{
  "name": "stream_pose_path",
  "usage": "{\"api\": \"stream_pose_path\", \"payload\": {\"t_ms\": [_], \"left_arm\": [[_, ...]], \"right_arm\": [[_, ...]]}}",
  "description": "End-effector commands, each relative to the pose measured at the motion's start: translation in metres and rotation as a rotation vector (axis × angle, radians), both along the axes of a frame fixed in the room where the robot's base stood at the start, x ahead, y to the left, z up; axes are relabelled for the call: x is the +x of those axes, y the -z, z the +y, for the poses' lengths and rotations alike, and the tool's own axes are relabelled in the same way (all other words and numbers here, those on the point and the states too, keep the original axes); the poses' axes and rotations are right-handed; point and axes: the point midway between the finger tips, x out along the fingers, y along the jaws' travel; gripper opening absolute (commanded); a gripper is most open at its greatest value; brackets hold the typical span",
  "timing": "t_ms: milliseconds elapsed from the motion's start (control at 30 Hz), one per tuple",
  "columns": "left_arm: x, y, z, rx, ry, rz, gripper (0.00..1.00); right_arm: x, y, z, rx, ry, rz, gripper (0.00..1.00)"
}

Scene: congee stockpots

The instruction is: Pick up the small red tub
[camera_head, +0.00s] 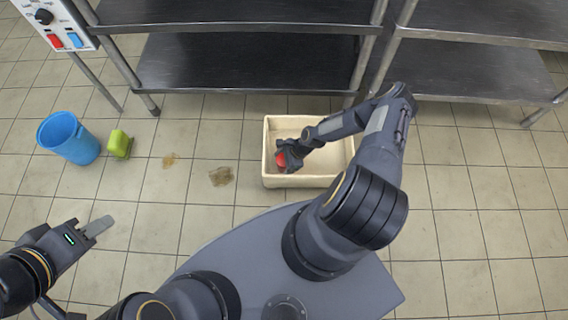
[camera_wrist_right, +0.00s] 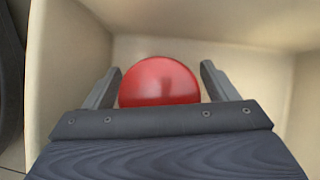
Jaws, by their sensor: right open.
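The small red tub (camera_head: 281,159) is inside the cream bin (camera_head: 312,182), near its left wall. In the right wrist view the red tub (camera_wrist_right: 160,82) shows as a rounded, shiny red shape between the two fingers. My right gripper (camera_head: 284,156) reaches down into the bin at the tub. In the wrist view the right gripper (camera_wrist_right: 158,85) is open, one finger on each side of the tub, with small gaps visible. The tub's lower part is hidden behind the gripper body. My left gripper (camera_head: 100,227) is over the floor at the lower left, away from the tub; its jaw gap is unclear.
A blue bucket (camera_head: 68,138) and a green object (camera_head: 119,144) stand on the tiles at the left. Brownish stains (camera_head: 221,176) mark the floor. Metal shelves (camera_head: 245,62) stand behind the bin. Floor at the right is clear.

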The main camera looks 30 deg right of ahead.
Motion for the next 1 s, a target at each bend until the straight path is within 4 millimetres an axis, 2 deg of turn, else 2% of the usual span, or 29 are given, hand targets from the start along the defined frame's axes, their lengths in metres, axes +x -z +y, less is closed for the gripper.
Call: {"api": "stream_pose_path", "payload": {"t_ms": [133, 500, 767, 1000], "left_arm": [[0.0, -0.001, 0.0, 0.0, 0.0, 0.0, 0.36], [0.0, 0.0, 0.0, 0.0, 0.0, 0.0, 0.36], [0.0, -0.001, 0.0, 0.0, 0.0, 0.0, 0.36], [0.0, -0.015, 0.0, 0.0, 0.0, 0.0, 0.36]], "right_arm": [[0.0, -0.001, 0.0, 0.0, 0.0, 0.0, 0.77], [0.0, -0.001, 0.0, 0.0, 0.0, 0.0, 0.29], [0.0, -0.002, 0.0, 0.0, 0.0, 0.0, 0.28], [0.0, -0.023, 0.0, -0.001, -0.001, -0.002, 0.28]]}}
